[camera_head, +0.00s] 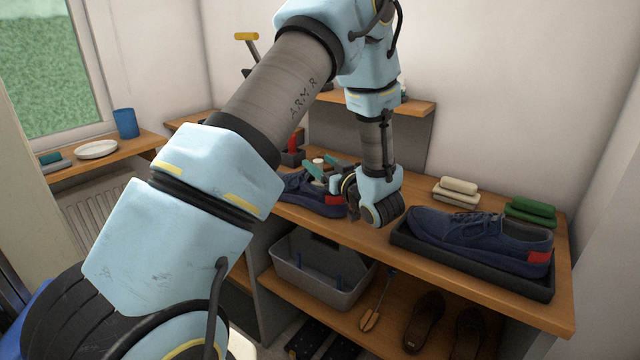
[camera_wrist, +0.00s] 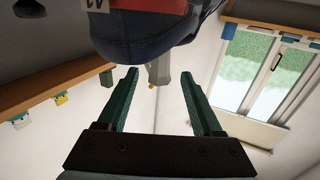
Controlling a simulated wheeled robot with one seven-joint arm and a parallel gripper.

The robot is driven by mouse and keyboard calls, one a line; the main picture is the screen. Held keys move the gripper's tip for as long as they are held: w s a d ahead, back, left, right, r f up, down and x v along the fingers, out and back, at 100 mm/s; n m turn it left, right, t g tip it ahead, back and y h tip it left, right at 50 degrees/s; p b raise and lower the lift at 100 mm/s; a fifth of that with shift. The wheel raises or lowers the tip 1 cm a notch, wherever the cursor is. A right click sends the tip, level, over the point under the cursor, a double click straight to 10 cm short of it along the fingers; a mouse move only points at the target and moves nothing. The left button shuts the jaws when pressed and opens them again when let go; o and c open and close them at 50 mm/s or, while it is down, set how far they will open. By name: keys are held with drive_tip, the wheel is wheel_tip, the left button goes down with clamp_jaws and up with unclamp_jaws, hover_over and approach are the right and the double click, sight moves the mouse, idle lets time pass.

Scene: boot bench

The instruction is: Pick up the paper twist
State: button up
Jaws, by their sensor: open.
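I cannot make out the paper twist for certain in either view. A small pale thing (camera_head: 319,162) shows beside my gripper's fingers in the head view, too small to identify. My gripper (camera_head: 314,171) is over the bench top at the left navy shoe (camera_head: 305,192), partly hiding it. In the wrist view my gripper (camera_wrist: 159,74) has its two green fingers apart, with nothing clearly held between them. The heel of a navy shoe (camera_wrist: 150,45) with a red patch and a white size label lies just beyond the fingertips.
Another navy shoe (camera_head: 475,232) sits in a dark tray (camera_head: 470,268) at right. Cream (camera_head: 457,190) and green (camera_head: 530,210) folded stacks lie behind it. A grey bin (camera_head: 318,265), a small trowel-like tool (camera_head: 376,300) and brown shoes (camera_head: 425,318) are on the lower shelf.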

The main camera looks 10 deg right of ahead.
drive_tip(key=shift+w+a, duration=0.2)
drive_tip(key=shift+w, duration=0.5)
drive_tip(key=shift+c, duration=0.3)
clamp_jaws()
